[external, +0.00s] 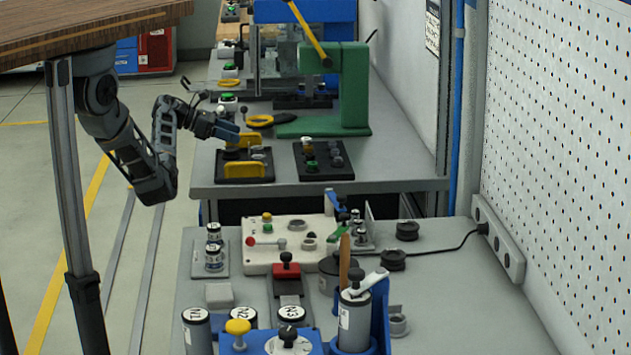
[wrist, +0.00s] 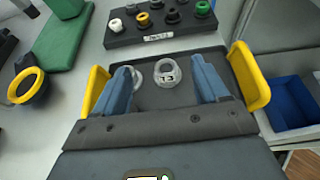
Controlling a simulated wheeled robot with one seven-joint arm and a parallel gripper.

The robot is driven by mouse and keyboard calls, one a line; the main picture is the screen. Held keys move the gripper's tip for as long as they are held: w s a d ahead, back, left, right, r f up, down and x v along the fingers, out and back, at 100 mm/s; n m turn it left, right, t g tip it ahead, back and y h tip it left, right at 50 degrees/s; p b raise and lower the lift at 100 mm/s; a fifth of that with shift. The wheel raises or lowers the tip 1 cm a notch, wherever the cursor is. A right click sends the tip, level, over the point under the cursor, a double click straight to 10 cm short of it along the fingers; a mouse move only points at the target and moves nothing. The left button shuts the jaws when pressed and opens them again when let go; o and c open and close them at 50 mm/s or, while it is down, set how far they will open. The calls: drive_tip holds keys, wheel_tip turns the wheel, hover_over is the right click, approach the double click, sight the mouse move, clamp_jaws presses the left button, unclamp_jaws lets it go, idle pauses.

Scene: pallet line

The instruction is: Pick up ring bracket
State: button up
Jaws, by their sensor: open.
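A grey ring-shaped part with a small dark-marked label (wrist: 167,80), which looks like the ring bracket, lies on a black tray (wrist: 150,100) with yellow handles. A second grey round part (wrist: 138,78) lies to its left, partly hidden by my left finger. My gripper (wrist: 168,88) is open, its two blue fingers to the left and right of the labelled ring, apart from it. In the external view my gripper (external: 236,134) is above the tray's far left part; the tray's near yellow handle (external: 245,170) shows there. Finger height above the ring is hard to tell.
A black block holding several coloured knobs (wrist: 160,22) stands beyond the tray. A green press (external: 345,95) stands behind on the same bench. A yellow-and-black ring-shaped object (wrist: 27,88) is at left, a blue bin (wrist: 292,103) at right.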

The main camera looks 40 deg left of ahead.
approach(256, 158)
drive_tip(key=shift+w+d+f, duration=0.15)
drive_tip(key=shift+w+d, duration=0.45)
drive_tip(key=shift+w, duration=0.25)
drive_tip(key=x, duration=0.2)
drive_tip(key=shift+w+d+f, duration=0.1)
drive_tip(key=shift+d+f, duration=0.05)
drive_tip(key=shift+f, duration=0.1)
drive_tip(key=shift+x, duration=2.75)
drive_tip(key=shift+c, duration=0.2)
drive_tip(key=shift+f, duration=0.1)
drive_tip(key=c, duration=1.2)
